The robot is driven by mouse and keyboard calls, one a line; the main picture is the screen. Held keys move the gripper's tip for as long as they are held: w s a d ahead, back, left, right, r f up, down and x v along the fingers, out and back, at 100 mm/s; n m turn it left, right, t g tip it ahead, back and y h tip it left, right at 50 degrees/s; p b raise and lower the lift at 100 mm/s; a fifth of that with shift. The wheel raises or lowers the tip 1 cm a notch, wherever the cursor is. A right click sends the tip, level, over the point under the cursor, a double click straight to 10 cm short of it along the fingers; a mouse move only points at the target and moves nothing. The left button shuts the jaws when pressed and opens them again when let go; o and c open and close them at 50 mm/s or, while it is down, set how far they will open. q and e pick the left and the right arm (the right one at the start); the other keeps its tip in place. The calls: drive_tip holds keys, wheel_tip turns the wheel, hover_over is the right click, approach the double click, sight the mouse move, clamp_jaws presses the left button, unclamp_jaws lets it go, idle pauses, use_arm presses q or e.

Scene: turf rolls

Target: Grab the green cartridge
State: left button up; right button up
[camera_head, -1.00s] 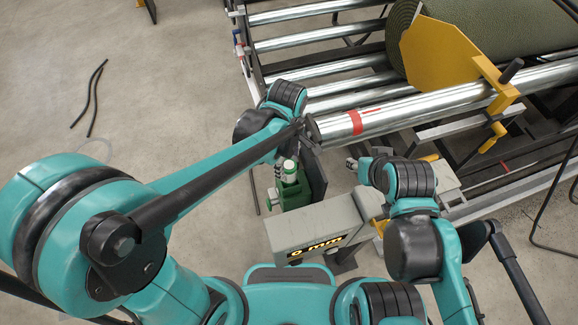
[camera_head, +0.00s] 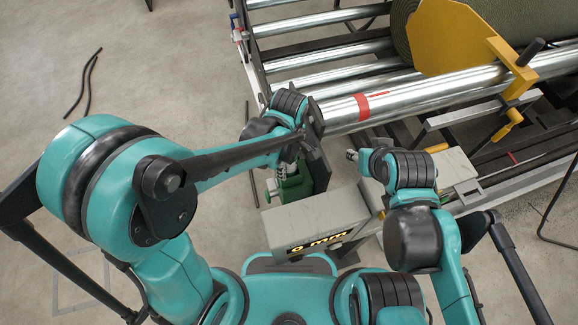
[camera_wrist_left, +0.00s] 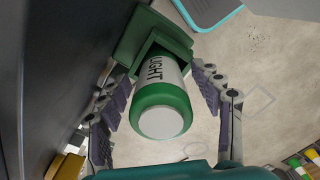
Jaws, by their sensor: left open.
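The green cartridge (camera_wrist_left: 162,98) is a cylinder with green bands, a white label lettered "LIGHT" and a pale end. It sits in a green holder (camera_wrist_left: 140,35) in the left wrist view. My left gripper (camera_wrist_left: 157,82) is open, with one grey finger on each side of the cartridge; I cannot tell whether they touch it. In the head view, my left gripper (camera_head: 286,163) is over the green holder (camera_head: 295,187), and my arm largely hides the cartridge. My right arm is bent on the right; only a small grey tip of its gripper (camera_head: 352,155) shows.
A grey box with a "0 mm" display (camera_head: 318,222) stands just below the holder. A steel roller with a red band (camera_head: 365,105) and a yellow bracket (camera_head: 455,45) lie beyond. A dark upright plate (camera_head: 318,160) stands right beside the holder. Open floor is at left.

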use_arm(q)
drive_tip(key=shift+f, duration=0.15)
clamp_jaws()
